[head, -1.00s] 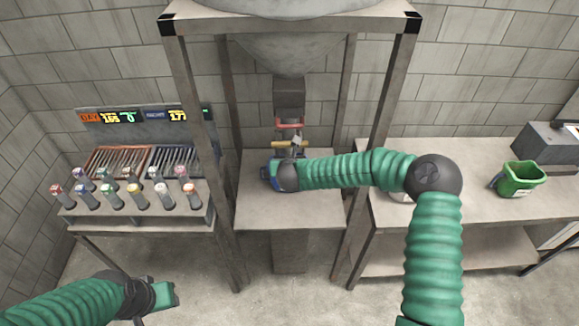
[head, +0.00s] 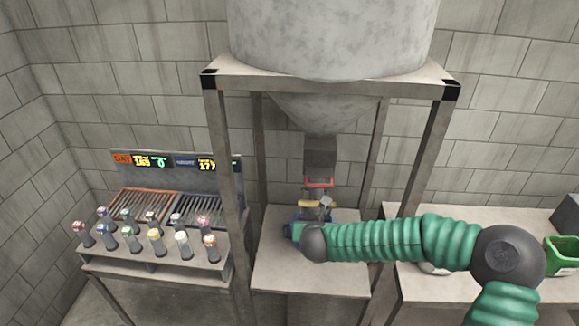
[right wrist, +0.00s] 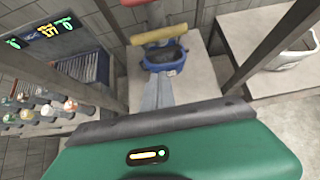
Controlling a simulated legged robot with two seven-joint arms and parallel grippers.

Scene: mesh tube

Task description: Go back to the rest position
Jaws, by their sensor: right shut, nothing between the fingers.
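My right arm comes in from the right in the head view and reaches to the outlet of the hopper (head: 320,120). My right gripper (head: 325,202) is close to the red handle (head: 319,183) and yellow handle (head: 310,204) under the outlet. In the right wrist view its grey fingers (right wrist: 158,92) are together and empty, in front of a blue container (right wrist: 166,60). The container stands on the shelf below the yellow handle (right wrist: 159,35). In the head view my arm hides most of it. My left gripper is out of view.
A rack of several coloured-cap tubes (head: 145,240) stands at left before a panel with lit displays (head: 175,162). Frame posts (head: 228,190) stand on both sides of my right forearm. A green bin (head: 562,257) is on the right table (head: 415,285).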

